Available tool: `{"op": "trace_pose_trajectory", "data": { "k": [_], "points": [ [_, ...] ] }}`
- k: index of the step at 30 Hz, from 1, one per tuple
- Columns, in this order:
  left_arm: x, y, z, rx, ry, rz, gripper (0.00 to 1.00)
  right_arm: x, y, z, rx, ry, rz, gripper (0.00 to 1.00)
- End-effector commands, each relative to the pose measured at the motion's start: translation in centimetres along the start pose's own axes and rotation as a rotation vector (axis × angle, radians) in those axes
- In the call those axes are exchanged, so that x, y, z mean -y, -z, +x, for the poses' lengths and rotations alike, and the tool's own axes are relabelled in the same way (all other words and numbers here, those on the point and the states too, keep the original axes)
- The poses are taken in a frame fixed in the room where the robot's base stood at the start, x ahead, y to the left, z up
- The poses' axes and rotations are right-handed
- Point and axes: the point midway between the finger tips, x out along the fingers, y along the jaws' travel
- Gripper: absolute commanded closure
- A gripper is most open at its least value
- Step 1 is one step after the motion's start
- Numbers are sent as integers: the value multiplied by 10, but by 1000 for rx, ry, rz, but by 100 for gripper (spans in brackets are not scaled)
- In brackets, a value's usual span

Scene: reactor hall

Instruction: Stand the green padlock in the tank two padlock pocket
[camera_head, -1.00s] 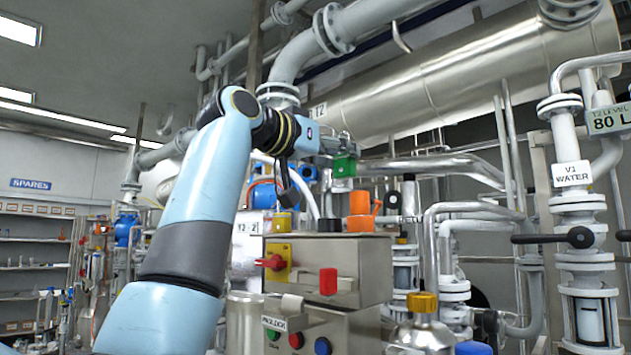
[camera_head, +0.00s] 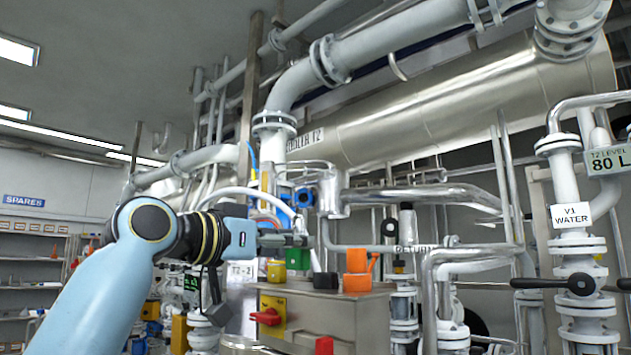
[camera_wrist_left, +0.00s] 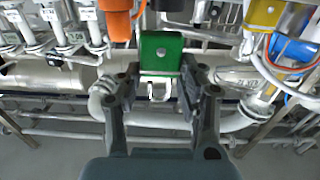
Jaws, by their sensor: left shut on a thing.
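My left gripper (camera_head: 290,241) is shut on the green padlock (camera_head: 298,258). The padlock hangs body down from the fingers, close above the top of the grey metal control box (camera_head: 345,311). In the left wrist view the green padlock body (camera_wrist_left: 160,46) shows beyond the fingertips (camera_wrist_left: 158,80), with its pale shackle between them. I cannot tell whether the padlock touches anything below it. I cannot make out the tank two padlock pocket for certain. A T2 - 2 sign (camera_head: 241,272) stands left of the box. My right gripper is not in view.
On the box top stand a yellow piece (camera_head: 276,271), a black piece (camera_head: 325,281) and an orange padlock-like piece (camera_head: 358,269), close around the green padlock. A red rotary switch (camera_head: 267,317) is on the box front. Pipes and a big steel tank (camera_head: 450,100) fill the back.

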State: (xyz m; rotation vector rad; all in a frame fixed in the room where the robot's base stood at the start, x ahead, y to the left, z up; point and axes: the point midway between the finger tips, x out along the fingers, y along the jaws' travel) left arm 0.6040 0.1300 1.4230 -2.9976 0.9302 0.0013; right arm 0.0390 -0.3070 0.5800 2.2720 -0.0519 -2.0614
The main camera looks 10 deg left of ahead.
Motion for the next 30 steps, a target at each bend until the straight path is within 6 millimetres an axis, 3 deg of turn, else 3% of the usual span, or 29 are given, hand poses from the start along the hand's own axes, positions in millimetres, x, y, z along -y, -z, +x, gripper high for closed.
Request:
{"op": "trace_pose_trajectory", "data": {
  "k": [3, 9, 17, 30],
  "points": [
    [3, -30, -14, 7, 4, -3, 90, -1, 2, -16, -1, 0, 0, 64],
    [6, -69, -25, 1, 13, -2, 90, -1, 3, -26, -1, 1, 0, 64],
    [5, -86, -28, -3, 14, 1, 90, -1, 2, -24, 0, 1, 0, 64],
    [5, -126, -28, -2, 14, -1, 90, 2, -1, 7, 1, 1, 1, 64]
  ]
}}
